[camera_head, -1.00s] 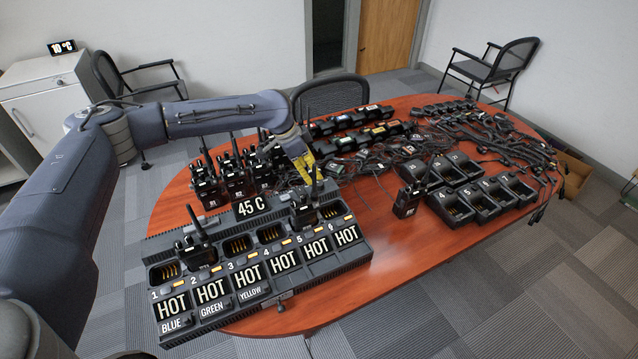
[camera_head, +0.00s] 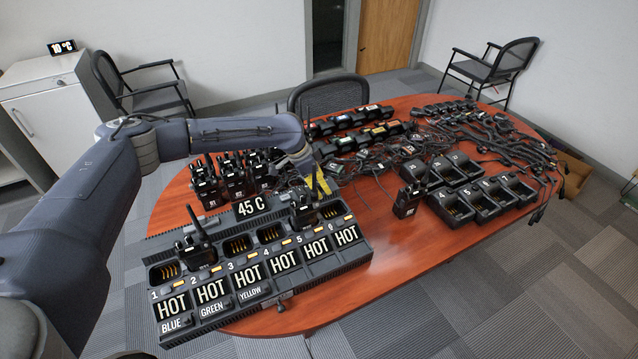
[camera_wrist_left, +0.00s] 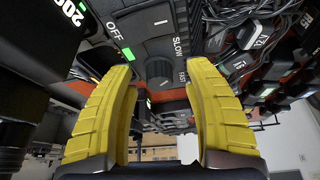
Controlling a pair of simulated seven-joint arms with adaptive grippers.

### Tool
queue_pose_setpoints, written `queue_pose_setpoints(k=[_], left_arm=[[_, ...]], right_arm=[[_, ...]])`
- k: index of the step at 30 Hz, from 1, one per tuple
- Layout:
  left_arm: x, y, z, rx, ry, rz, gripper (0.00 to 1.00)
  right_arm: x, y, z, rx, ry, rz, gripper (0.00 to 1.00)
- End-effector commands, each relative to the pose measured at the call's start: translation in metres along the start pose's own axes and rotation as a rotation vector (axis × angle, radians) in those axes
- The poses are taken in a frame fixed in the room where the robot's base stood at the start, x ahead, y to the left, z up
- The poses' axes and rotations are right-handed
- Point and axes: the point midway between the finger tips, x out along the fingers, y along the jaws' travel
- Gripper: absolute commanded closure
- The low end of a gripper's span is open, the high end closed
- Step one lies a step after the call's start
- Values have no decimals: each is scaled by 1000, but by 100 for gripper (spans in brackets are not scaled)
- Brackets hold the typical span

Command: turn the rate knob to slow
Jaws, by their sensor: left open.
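The rate knob (camera_wrist_left: 158,68) is a dark, rounded part in the left wrist view, on a black panel with white labels OFF, SLOW and FAST around it. I cannot tell which label it points to. My left gripper (camera_head: 318,186) has yellow fingers and hangs over the table behind the multi-slot charger (camera_head: 180,340) in the head view. In the wrist view its fingers (camera_wrist_left: 163,92) are open and apart, with the knob beyond the gap between them. Whether they touch it is not clear. The knob is not clearly seen in the head view. My right gripper is not in view.
Several radios (camera_head: 236,183) stand upright left of my gripper. A lone radio (camera_head: 407,200) stands to the right, near black chargers (camera_head: 480,205). Tangled cables (camera_head: 480,130) cover the table's far right. The table's front right (camera_head: 400,255) is clear.

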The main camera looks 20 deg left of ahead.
Motion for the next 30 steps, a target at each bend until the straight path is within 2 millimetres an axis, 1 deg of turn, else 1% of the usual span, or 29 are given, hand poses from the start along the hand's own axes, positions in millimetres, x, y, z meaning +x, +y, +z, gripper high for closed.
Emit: queue_pose_setpoints(k=[1, 12, 14, 23, 30], left_arm=[[0, 0, 0, 0, 0, 0, 51], [0, 0, 0, 0, 0, 0, 94], [0, 0, 0, 0, 0, 0, 100], [0, 0, 0, -2, 1, -1, 100], [1, 1, 0, -91, 0, -37, 100]], right_arm=[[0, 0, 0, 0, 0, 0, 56], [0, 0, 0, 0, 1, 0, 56], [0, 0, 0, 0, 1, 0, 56], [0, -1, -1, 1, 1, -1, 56], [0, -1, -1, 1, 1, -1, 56]])
